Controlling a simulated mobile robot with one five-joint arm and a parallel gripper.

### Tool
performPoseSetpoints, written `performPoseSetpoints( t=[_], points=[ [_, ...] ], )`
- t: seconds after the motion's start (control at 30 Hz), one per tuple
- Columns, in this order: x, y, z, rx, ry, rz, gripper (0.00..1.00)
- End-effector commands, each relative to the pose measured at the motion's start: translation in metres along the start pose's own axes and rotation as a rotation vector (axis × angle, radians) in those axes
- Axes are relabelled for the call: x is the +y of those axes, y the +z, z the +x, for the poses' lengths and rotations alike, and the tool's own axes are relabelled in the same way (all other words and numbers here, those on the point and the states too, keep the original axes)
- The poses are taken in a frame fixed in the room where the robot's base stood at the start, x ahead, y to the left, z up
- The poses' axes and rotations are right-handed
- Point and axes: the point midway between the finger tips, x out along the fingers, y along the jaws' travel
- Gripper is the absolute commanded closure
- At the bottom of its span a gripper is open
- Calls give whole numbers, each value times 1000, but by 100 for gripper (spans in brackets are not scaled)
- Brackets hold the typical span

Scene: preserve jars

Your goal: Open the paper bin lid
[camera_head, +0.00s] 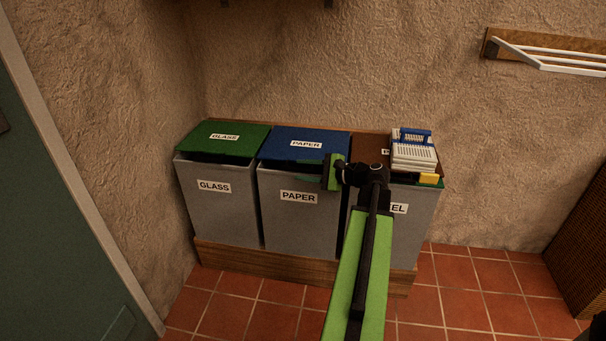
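The paper bin (287,220) is the grey middle bin of three, with a PAPER label on its front. Its blue lid (292,136) lies down over the top, with a second PAPER label on it. My gripper (311,171) is at the front right edge of this lid, pointing left. Its thin fingers lie along the dark strip between lid and bin front. I cannot tell whether they touch the lid, or how far apart they are. My gripper and arm hide the bin's upper right corner.
The glass bin (218,206) with a green lid (227,138) stands to the left. A third bin (405,228) on the right has a brown lid (370,147) bearing a stack of white and blue items (413,154). A wooden plinth (275,263) carries the bins. Tiled floor (480,295) is clear.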

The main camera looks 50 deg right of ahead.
Motion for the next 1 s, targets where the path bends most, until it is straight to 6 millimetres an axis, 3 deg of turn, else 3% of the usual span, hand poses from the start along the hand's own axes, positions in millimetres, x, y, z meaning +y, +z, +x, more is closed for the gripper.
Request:
performPoseSetpoints(
  t=[0.27, 0.53, 1.0],
  points=[
    [0, 0, 1, 0, 0, 0, 65],
    [0, 0, 1, 1, 0, 0, 100],
    [0, 0, 0, 1, 1, 0, 100]
  ],
)
